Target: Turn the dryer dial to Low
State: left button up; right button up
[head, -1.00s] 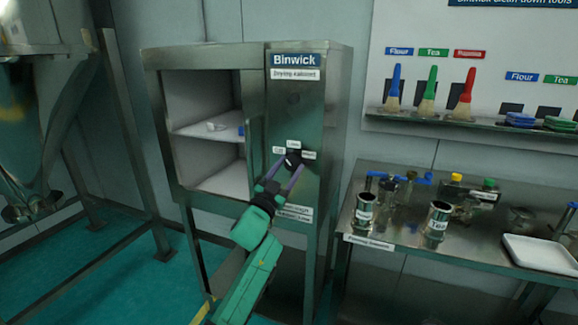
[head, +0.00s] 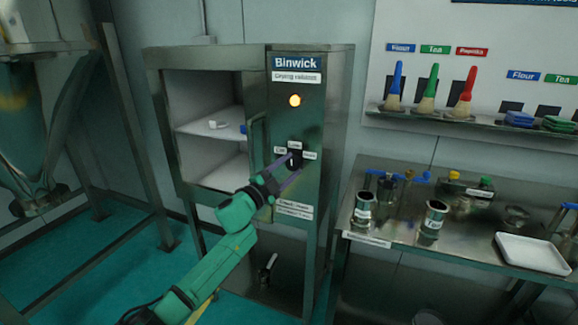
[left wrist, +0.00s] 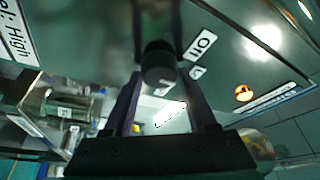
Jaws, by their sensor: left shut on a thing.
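The dryer dial (head: 296,157) is a small black knob on the steel front panel of the Binwick drying cabinet (head: 335,110). Labels sit at its left, top and right. The left one reads Off; the top one appears to read Low, the right one High. My left gripper (head: 290,163) is shut on the dial, its fingers coming from below left. In the left wrist view the dial (left wrist: 158,66) sits between the two fingertips, near the Off label (left wrist: 200,45). The dial's pointer is too small to read surely. An orange lamp (head: 295,100) above the dial is lit.
A steel table (head: 470,215) with cups and a white tray (head: 533,253) stands to the right. A steel frame (head: 140,140) stands left.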

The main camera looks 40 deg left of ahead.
pick_arm(q)
jog(key=shift+f, duration=0.1)
dwell(0.3)
jog(key=o, duration=1.4)
jog(key=shift+c, duration=0.2)
jog(key=shift+s+f, duration=0.1)
jog(key=shift+s, duration=0.2)
jog(key=s+f+b, duration=0.2)
jog(key=s, duration=1.1)
jog(key=shift+s+f, duration=0.25)
jog(key=shift+s, duration=0.15)
jog(key=shift+a+f, duration=0.1)
